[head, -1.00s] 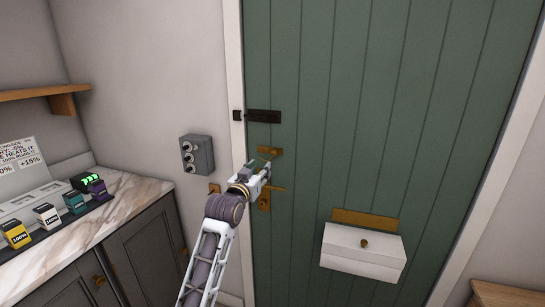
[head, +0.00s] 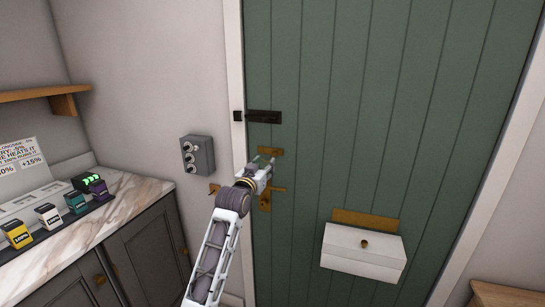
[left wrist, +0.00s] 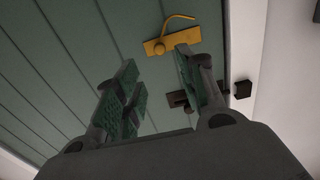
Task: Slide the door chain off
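The green door (head: 400,110) carries a brass chain plate (head: 269,151), partly behind my left gripper in the head view. The left wrist view shows this plate (left wrist: 155,46) with a round knob and a thin curved brass strand (left wrist: 178,17), which looks like the chain. Its far end seems to stop short of the door frame. My left gripper (head: 268,163) is beside the plate. In the left wrist view its two fingers (left wrist: 157,58) stand apart with nothing visible between them; whether they touch the plate is unclear. My right gripper is out of view.
A dark bolt (head: 263,116) sits above the plate, and a brass handle (head: 276,189) below it. A grey switch box (head: 197,155) and small brass plate (head: 214,189) are on the wall at left. A white letter box (head: 363,252) juts from the door at right.

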